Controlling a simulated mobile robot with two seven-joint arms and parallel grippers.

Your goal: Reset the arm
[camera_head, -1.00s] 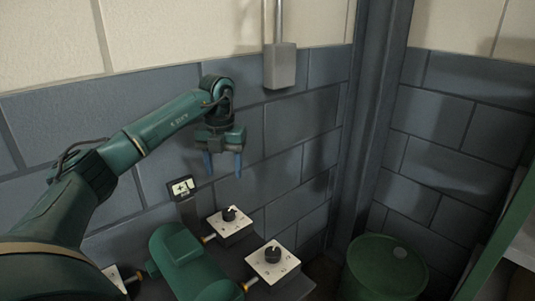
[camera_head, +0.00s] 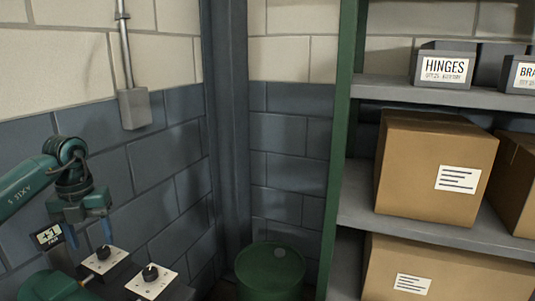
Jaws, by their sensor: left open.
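My left gripper (camera_head: 89,233) is at the lower left of the head view, at the end of my green left arm (camera_head: 25,186). Its two blue fingers point down and stand apart, with nothing seen between them. In the picture it is above and left of two white plates with black knobs, the nearer-left one (camera_head: 104,260) and the right one (camera_head: 151,281). A small sign (camera_head: 48,236) shows just left of the fingers. My right gripper is not in view.
A green drum (camera_head: 270,272) stands in the corner. To the right is a green-framed shelf (camera_head: 400,222) with cardboard boxes (camera_head: 433,168) and a grey bin labelled HINGES (camera_head: 444,66). A grey wall box with conduit (camera_head: 134,108) is above the plates.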

